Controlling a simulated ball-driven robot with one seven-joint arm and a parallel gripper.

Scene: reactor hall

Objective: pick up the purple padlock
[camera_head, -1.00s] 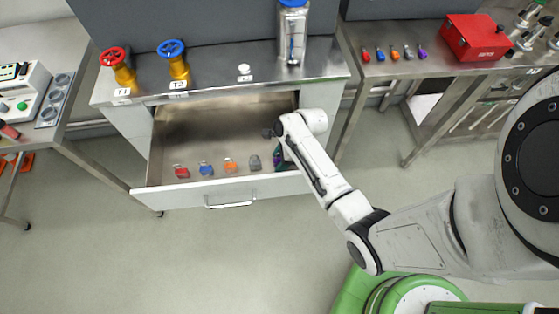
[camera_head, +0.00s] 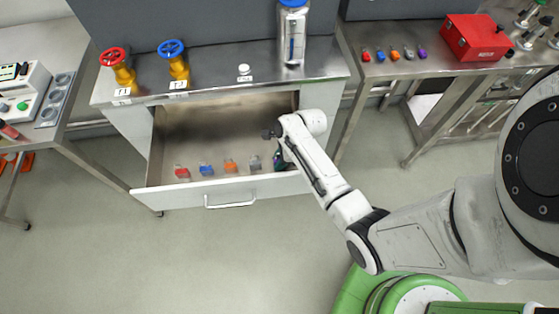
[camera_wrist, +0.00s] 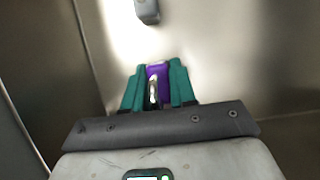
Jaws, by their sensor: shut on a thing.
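The purple padlock (camera_wrist: 158,72) is between the green fingers of my gripper (camera_wrist: 157,84) in the wrist view, with its metal shackle toward the palm. The fingers are shut on its sides. In the head view my gripper (camera_head: 280,158) is inside the open drawer (camera_head: 215,125), at its front right, and the arm mostly hides the padlock there. I cannot tell whether the padlock touches the drawer floor.
Red (camera_head: 182,173), blue (camera_head: 206,169), orange (camera_head: 229,165) and grey (camera_head: 254,163) padlocks lie left of my gripper along the drawer front. Valves and a metal canister (camera_head: 292,35) stand above. A right-hand bench holds small coloured items and a red box (camera_head: 475,38).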

